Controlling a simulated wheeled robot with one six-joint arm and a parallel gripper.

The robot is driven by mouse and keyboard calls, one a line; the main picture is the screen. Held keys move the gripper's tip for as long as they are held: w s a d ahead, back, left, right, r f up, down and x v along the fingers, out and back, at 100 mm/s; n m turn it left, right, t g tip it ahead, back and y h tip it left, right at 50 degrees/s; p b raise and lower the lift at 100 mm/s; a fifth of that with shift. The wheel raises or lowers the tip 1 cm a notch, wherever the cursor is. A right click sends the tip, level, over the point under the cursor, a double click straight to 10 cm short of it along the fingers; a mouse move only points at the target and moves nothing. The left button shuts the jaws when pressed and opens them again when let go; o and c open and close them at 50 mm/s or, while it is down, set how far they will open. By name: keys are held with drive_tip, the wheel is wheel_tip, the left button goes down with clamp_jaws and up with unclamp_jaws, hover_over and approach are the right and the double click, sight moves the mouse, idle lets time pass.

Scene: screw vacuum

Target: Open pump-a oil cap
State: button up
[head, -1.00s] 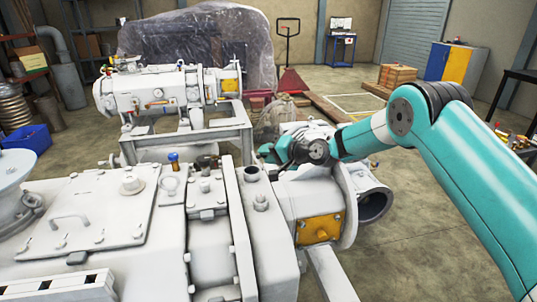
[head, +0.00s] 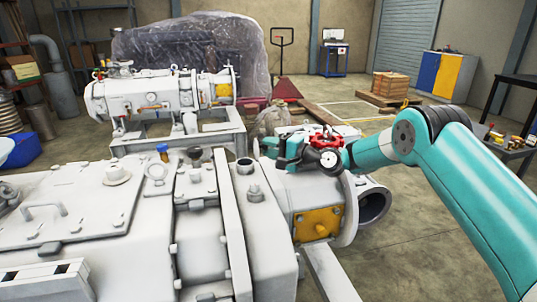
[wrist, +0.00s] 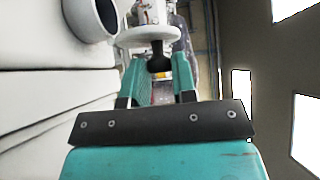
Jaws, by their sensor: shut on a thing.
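My gripper (head: 268,148) is beside the top of the near white pump (head: 70,210), at its right part, seen from the side in the head view. In the wrist view its teal fingers (wrist: 161,85) are shut on a small dark piece (wrist: 158,63). I cannot tell whether this piece is the oil cap. A black round knob (head: 193,155) stands upright on the near pump's top, left of my gripper and apart from it in the head view. No label tells which pump is pump-a.
An upright pipe stub (head: 246,167) and a blue-topped fitting (head: 163,151) rise from the near pump. A red handwheel (head: 326,140) is close by my wrist. A second white pump (head: 150,98) stands behind on a frame. Open floor (head: 420,210) lies to the right.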

drive_tip(key=shift+d+f+m, duration=0.15)
drive_tip(key=shift+m, duration=0.15)
drive_tip(key=o, duration=0.9)
drive_tip(key=b+v, duration=0.1)
drive_tip(key=v, duration=0.4)
drive_tip(key=b+v, duration=0.1)
drive_tip(key=v, duration=0.4)
drive_tip(key=f+b+v, duration=0.1)
drive_tip(key=v, duration=0.4)
drive_tip(key=shift+d, duration=0.1)
drive_tip(key=shift+b+v, duration=1.1)
drive_tip(key=shift+b, duration=0.15)
drive_tip(key=shift+s+r, duration=0.1)
drive_tip(key=shift+r, duration=0.1)
